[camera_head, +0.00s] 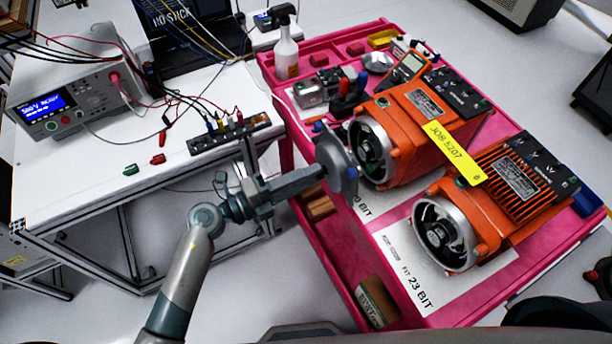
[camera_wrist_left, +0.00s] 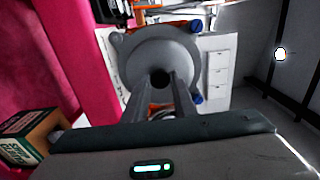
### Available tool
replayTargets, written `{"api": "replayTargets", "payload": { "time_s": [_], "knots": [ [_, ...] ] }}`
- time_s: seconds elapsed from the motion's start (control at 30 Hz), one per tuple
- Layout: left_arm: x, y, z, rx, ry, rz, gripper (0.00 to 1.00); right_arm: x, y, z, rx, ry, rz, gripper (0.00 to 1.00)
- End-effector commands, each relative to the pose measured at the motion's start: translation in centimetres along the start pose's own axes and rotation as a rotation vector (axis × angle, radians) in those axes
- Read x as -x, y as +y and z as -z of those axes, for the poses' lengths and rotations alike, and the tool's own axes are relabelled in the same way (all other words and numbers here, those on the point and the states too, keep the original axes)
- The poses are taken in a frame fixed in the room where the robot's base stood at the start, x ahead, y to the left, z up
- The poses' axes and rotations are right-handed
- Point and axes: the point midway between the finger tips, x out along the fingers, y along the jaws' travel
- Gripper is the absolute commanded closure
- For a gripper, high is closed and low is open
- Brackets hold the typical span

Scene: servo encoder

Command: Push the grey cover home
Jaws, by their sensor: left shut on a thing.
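The grey cover (camera_head: 336,163) is a round disc held upright in front of the upper orange motor (camera_head: 412,115) in the head view. My left gripper (camera_head: 322,171) is shut on it. In the left wrist view the cover (camera_wrist_left: 158,55) fills the upper middle, with the two fingers (camera_wrist_left: 160,82) meeting at its centre. The cover stands just left of the motor's open round end (camera_head: 371,150), which still shows beside it; whether they touch I cannot tell. A second orange motor (camera_head: 495,205) also has an open round end. My right gripper does not show.
Both motors stand on a pink cart (camera_head: 345,255). A yellow job tag (camera_head: 452,150) lies across them. A spray bottle (camera_head: 286,48) and small parts sit at the cart's back. A white bench (camera_head: 75,170) with a power supply (camera_head: 72,95) and terminal strip (camera_head: 229,134) stands left.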

Motion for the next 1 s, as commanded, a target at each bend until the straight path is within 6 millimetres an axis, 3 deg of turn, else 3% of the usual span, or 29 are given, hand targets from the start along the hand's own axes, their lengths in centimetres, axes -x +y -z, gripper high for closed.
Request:
{"api": "replayTargets", "payload": {
  "time_s": [1.0],
  "knots": [
    [-5.4,-0.1,0.0,0.001,0.001,0.003,1.00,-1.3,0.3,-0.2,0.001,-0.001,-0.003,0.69]
  ]
}}
